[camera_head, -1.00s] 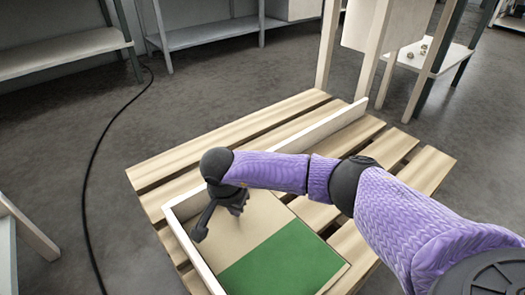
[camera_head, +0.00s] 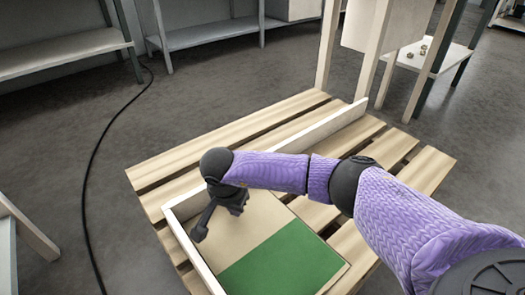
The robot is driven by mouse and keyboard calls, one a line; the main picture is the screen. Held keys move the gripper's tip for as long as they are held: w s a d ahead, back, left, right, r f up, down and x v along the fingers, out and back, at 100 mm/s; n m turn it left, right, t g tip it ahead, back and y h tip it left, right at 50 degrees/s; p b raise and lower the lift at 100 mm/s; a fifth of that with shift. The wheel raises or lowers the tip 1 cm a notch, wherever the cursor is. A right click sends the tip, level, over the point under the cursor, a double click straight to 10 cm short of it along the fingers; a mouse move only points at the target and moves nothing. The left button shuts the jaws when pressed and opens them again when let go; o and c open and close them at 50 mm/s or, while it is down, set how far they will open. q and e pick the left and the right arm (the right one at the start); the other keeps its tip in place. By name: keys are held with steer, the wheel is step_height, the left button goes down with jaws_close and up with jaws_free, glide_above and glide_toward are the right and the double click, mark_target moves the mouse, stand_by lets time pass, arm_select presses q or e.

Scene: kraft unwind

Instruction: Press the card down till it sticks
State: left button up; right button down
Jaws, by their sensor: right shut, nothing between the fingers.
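A flat tan card (camera_head: 258,222) with a green area (camera_head: 285,262) across its near part lies on the slatted wooden pallet (camera_head: 160,168). It sits in the corner between two white rails. My right gripper (camera_head: 221,212) is shut and empty, at the card's far left part. A dark part of it reaches down towards the left rail. I cannot tell whether its tips touch the card, and my wrist hides the card's far left corner. My left gripper is not in view.
A white rail (camera_head: 187,250) runs along the card's left side, and a longer one (camera_head: 330,124) runs along its far side. A black cable (camera_head: 88,190) lies on the floor to the left. Shelving (camera_head: 65,50) stands behind. Bare pallet slats lie beyond the far rail.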

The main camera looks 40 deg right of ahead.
steer(key=shift+f, duration=0.55)
stand_by(1.2)
step_height(320, 180, up, 7)
steer(key=p, duration=0.4)
steer(key=shift+r+p, duration=0.15)
steer(key=shift+p, duration=0.25)
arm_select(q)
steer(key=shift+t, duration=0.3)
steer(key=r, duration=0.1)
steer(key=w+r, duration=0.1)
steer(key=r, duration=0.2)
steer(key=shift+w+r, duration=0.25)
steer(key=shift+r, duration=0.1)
arm_select(e)
steer(key=shift+f, duration=0.2)
